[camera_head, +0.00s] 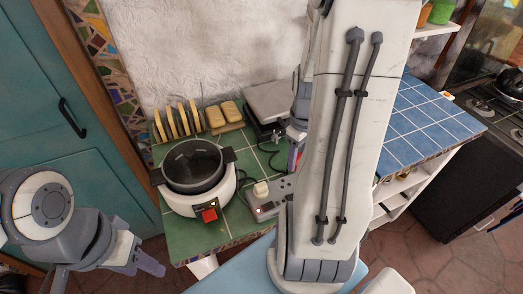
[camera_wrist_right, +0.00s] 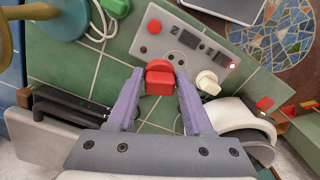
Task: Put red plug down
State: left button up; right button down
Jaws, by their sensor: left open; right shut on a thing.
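The red plug (camera_wrist_right: 160,77) sits between the fingertips of my right gripper (camera_wrist_right: 161,84) in the right wrist view. The gripper is shut on it. The plug is beside the near edge of the grey power strip (camera_wrist_right: 150,48), close to a socket; I cannot tell whether it touches the counter. The power strip (camera_head: 268,205) lies on the green tiles there. My left gripper (camera_head: 148,266) is open and empty at the lower left, off the counter.
A white plug (camera_wrist_right: 208,82) sits at the strip's end. A white cooker (camera_head: 203,203) with a dark pot (camera_head: 194,166) and red switch (camera_head: 209,215) stands left of the strip. Bread slices (camera_head: 180,120) and a grey flat appliance (camera_head: 270,101) are behind. Green tile (camera_wrist_right: 115,72) is bare beside the plug.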

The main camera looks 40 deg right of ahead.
jog(key=w+f, duration=0.1)
jog(key=w, duration=0.2)
jog(key=w+f+p, duration=0.1)
jog(key=w+f, duration=0.1)
jog(key=w, duration=0.1)
jog(key=w+f, duration=0.2)
jog(key=shift+w+a+f+p, duration=0.2)
jog(key=shift+w+a+p, duration=0.1)
jog(key=shift+w, duration=0.1)
notch_tip(320, 180, down, 4)
jog(key=shift+r+p, duration=0.15)
jog(key=shift+p, duration=0.35)
jog(key=shift+f, duration=0.2)
jog(key=shift+f, duration=0.15)
jog(key=shift+c, duration=1.5)
grip_release()
